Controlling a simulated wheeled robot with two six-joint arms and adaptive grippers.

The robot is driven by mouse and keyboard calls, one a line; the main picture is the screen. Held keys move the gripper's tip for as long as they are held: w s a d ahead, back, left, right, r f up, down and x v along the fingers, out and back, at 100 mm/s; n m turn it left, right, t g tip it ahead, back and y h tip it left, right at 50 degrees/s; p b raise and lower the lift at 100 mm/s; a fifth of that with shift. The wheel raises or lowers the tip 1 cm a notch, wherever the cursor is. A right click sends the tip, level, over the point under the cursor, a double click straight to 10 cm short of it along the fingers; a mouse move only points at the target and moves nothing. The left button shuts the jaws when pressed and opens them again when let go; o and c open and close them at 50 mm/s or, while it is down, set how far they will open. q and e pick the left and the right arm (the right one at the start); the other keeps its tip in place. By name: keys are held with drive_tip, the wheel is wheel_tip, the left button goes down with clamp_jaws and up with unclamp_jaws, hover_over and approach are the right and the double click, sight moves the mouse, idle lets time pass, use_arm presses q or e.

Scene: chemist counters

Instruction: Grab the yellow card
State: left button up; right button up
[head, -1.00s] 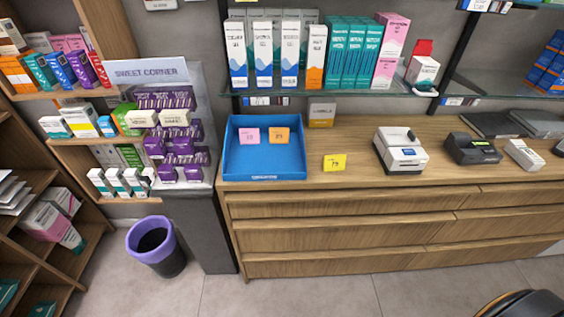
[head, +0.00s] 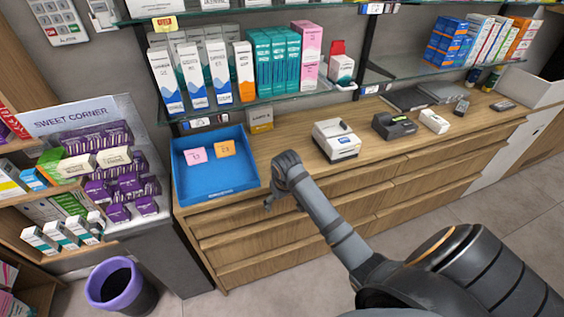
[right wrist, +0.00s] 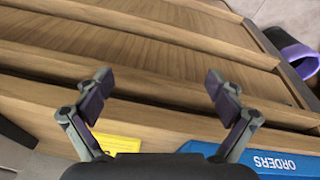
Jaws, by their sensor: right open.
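The yellow card (right wrist: 118,147) lies on the wooden counter top near its front edge, partly cut off by my gripper in the right wrist view. In the head view it is hidden behind my right arm. My right gripper (head: 268,203) is at the counter's front edge, just right of the blue tray (head: 232,183). In the right wrist view my right gripper (right wrist: 158,85) is open with nothing between its fingers; the card is beside the base of the left-hand finger. My left gripper is not in view.
A white device (head: 336,140) is to the right. A glass shelf with boxes overhangs the counter's back. A purple-rimmed bin (head: 118,287) is on the floor.

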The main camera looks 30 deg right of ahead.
drive_tip(key=shift+m+g+y, duration=0.3)
drive_tip(key=shift+m+y, duration=0.1)
drive_tip(key=shift+m, duration=0.5)
drive_tip(key=w+d+r, duration=0.2)
drive_tip(key=w+r, duration=0.1)
drive_tip(key=r, duration=0.1)
drive_tip(key=w+d+r+b, duration=0.1)
drive_tip(key=w+d+r, duration=0.1)
drive_tip(key=r, duration=0.3)
drive_tip(key=w+d+r+b, duration=0.1)
drive_tip(key=w+d+r, duration=0.1)
drive_tip(key=w+r, duration=0.2)
drive_tip(key=shift+r, duration=0.55)
drive_tip(key=shift+w+d+f+p, duration=0.1)
drive_tip(key=shift+w+f+p, duration=0.1)
drive_tip(key=shift+f, duration=0.2)
drive_tip(key=shift+w+f+p, duration=0.1)
drive_tip(key=shift+f+p, duration=0.1)
drive_tip(key=shift+f, duration=0.2)
drive_tip(key=shift+w+f, duration=0.1)
drive_tip(key=shift+f, duration=0.1)
drive_tip(key=shift+s+f+p, duration=0.2)
drive_tip(key=shift+f+p, duration=0.1)
drive_tip(key=shift+f, duration=0.1)
drive_tip(key=f, duration=0.4)
drive_tip(key=shift+w+f+p, duration=0.2)
drive_tip(key=shift+w+p, duration=0.1)
drive_tip(key=shift+p, duration=0.05)
drive_tip(key=c, duration=0.8)
